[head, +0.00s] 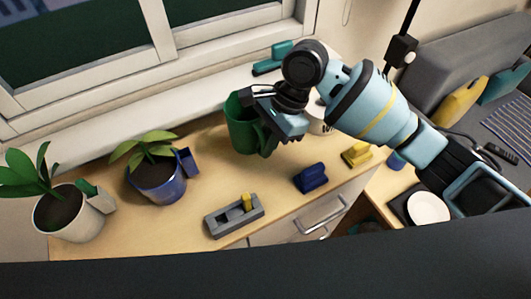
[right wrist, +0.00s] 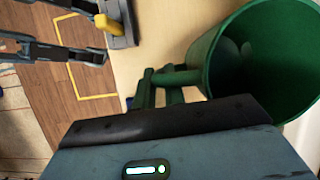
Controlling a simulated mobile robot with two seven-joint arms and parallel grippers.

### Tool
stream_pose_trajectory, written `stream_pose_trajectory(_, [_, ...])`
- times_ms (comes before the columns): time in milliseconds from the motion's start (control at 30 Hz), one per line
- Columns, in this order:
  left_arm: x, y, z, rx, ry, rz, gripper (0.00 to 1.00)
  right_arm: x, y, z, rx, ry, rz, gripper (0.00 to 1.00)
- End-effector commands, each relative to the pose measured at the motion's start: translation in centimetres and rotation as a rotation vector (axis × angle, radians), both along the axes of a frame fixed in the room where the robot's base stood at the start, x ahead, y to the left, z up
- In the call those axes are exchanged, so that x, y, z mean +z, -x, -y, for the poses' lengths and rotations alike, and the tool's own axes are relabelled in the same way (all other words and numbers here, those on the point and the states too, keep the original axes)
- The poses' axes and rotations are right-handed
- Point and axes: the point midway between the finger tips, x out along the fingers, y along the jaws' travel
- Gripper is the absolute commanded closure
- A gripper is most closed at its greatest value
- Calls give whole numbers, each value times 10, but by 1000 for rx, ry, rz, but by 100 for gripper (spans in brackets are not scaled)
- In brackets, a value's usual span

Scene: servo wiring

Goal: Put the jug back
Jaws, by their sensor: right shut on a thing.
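The green jug (head: 241,128) is above the back part of the wooden counter, right of the blue plant pot. In the right wrist view the jug (right wrist: 262,55) shows its open mouth, with its handle at the left. My right gripper (head: 275,118) is at the handle side and shut on the jug. Its fingertips are hidden in the wrist view by the gripper body. I cannot tell whether the jug's base touches the counter. My left gripper (right wrist: 85,35) appears only in the right wrist view, at the upper left, with its two fingers apart and empty.
On the counter (head: 120,225) are a white plant pot (head: 70,218), a blue plant pot (head: 157,185), a grey holder with a yellow piece (head: 234,217), a dark blue block (head: 310,178) and a yellow block (head: 356,154). A white container (head: 318,122) is partly hidden behind my right arm.

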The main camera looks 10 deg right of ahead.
Motion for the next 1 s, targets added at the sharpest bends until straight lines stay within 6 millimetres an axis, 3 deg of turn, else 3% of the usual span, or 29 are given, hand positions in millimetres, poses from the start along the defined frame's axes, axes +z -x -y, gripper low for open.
stream_pose_trajectory(167, [1, -1, 0, -1, 0, 2, 64, -2, -1, 0, 0, -2, 4, 100])
stream_pose_trajectory(500, [-10, 5, 0, -1, 0, -17, 64, -47, 0, 0, 0, 0, 0, 100])
stream_pose_trajectory(900, [-5, 1, 0, 0, 0, -5, 64, -49, -1, 0, 0, -1, 5, 100])
stream_pose_trajectory(933, [-6, 1, 0, 0, 0, -7, 64, -49, -1, 0, 0, 0, 4, 85])
stream_pose_trajectory(1000, [-6, 1, 0, 0, 1, -7, 64, -50, 0, 0, 0, 0, 4, 76])
